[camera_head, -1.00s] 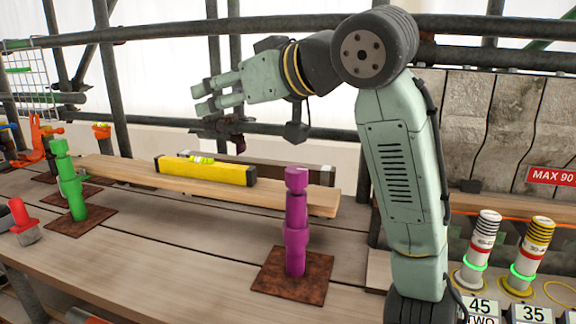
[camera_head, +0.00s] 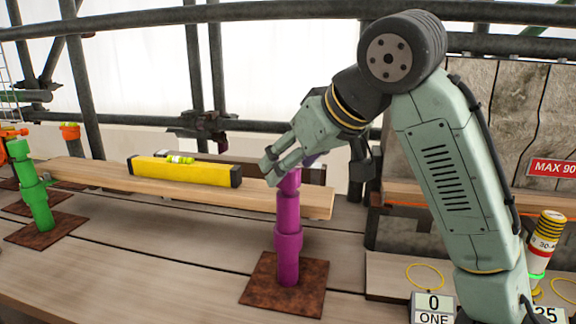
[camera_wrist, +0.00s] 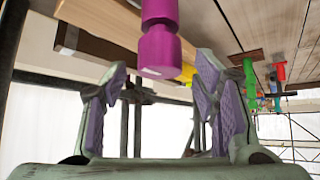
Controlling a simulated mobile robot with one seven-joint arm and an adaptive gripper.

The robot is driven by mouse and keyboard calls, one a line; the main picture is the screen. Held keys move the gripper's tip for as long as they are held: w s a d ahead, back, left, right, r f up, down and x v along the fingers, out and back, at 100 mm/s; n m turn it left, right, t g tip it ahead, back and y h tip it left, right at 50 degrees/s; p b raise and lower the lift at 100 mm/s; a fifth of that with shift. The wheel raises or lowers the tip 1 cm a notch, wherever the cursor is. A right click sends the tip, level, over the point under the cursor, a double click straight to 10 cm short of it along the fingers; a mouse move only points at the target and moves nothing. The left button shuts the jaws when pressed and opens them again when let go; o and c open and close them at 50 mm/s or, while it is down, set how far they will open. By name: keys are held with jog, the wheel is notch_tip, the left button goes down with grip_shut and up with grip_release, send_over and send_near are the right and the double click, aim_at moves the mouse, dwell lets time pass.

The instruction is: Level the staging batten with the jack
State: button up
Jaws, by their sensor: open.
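The wooden batten (camera_head: 215,196) runs across the scaffold deck and slants down to the right in the head view. A yellow spirit level (camera_head: 180,170) with a bright green-yellow vial lies on it. A purple jack (camera_head: 289,235) stands upright on a rusty plate in front of the batten's right part. A green jack (camera_head: 35,198) stands at the left. My gripper (camera_head: 272,178) is at the purple jack's top, fingers pointing down-left. In the wrist view the fingers are spread, with the purple jack's end (camera_wrist: 160,52) between and beyond them; contact cannot be told.
A dark rail (camera_head: 315,172) lies behind the batten. At the right are a post with a yellow-striped top (camera_head: 545,235), a card reading 0 ONE (camera_head: 433,308) and a yellow ring (camera_head: 425,275). Scaffold tubes (camera_head: 215,60) cross behind. The deck between the jacks is clear.

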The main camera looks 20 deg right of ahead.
jog(key=shift+x, duration=1)
jog(key=c, duration=1.2)
jog(key=shift+r+n+y+p, duration=0.15)
jog(key=shift+n+y+p, duration=0.15)
jog(key=shift+n+p, duration=0.15)
